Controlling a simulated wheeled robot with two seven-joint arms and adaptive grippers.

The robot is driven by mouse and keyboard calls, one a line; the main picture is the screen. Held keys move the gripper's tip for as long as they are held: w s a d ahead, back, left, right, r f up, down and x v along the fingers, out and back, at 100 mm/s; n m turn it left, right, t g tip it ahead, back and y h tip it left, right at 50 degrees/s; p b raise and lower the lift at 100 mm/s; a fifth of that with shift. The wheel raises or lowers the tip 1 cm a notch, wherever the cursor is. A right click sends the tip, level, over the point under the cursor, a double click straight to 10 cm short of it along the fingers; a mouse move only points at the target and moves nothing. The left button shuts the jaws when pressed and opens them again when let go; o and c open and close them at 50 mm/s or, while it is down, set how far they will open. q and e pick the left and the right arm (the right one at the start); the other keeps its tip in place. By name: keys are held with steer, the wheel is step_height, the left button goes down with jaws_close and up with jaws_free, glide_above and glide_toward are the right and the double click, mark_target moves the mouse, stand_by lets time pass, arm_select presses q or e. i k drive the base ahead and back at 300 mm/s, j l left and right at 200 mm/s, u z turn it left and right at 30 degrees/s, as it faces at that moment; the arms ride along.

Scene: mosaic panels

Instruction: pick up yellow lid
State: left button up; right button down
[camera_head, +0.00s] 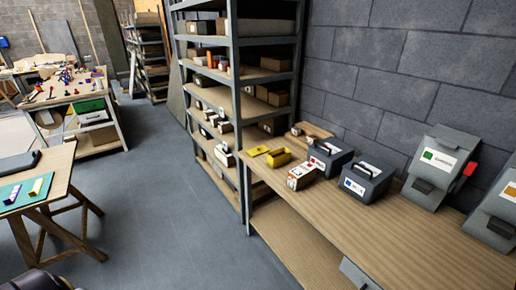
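A small flat yellow piece, which looks like the yellow lid (257,151), lies near the far left end of the wooden bench. Just right of it is a yellow box (279,157) that looks open at the top. The two appear close together; I cannot tell whether they touch. Neither of my grippers can be made out in the head view.
The wooden bench (410,235) also bears a white-and-red carton (301,176), two dark handled cases (368,182) and grey panels (440,165) by the wall. A loaded shelf rack (238,105) stands beyond. Grey floor (165,200) is clear between bench and left tables.

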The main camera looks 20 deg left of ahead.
mark_target(259, 150)
steer(key=i+j, duration=0.2)
steer(key=i+j+z, duration=0.1)
steer(key=j, duration=0.35)
steer(key=i+j, duration=0.25)
steer(key=i+j+z, duration=0.1)
steer(key=j, duration=0.3)
steer(key=i+j, duration=0.4)
steer(key=j, duration=0.25)
steer(key=i+j+z, duration=0.1)
steer(key=j, duration=0.25)
steer(key=i+j, duration=0.2)
steer(key=j, duration=0.15)
steer(key=z, duration=0.05)
